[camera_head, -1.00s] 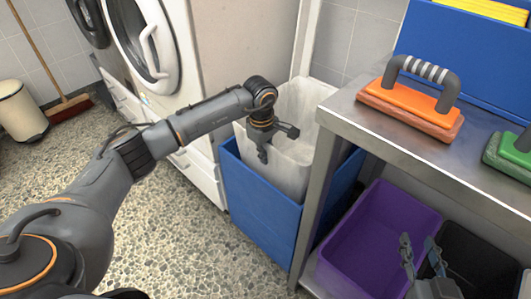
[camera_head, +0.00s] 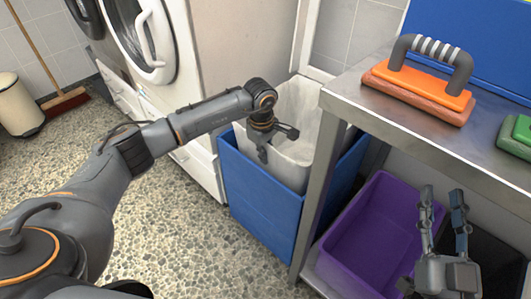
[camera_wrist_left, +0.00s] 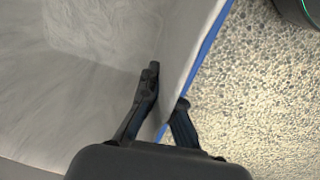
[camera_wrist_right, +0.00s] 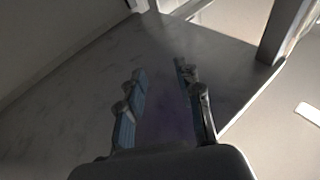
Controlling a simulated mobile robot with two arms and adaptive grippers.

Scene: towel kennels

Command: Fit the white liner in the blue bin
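The white liner (camera_head: 296,108) is inside the blue bin (camera_head: 262,205), between the washer and the metal table. Its upper part stands above the bin's front rim; its bottom is hidden. My left gripper (camera_head: 275,144) is at the liner's near left side, fingers spread. In the left wrist view, its fingers (camera_wrist_left: 167,88) straddle the wall, one over the liner (camera_wrist_left: 95,75) and one outside by the blue rim (camera_wrist_left: 208,42); a gap shows between them. My right gripper (camera_head: 441,196) is open and empty, fingers pointing up, before the purple bin. Its spread fingers (camera_wrist_right: 160,72) show in the right wrist view.
The metal table (camera_head: 405,125) and its leg stand close to the blue bin's right side. A purple bin (camera_head: 350,270) sits on its lower shelf. An orange-based scrubber (camera_head: 418,92) and a green one lie on top.

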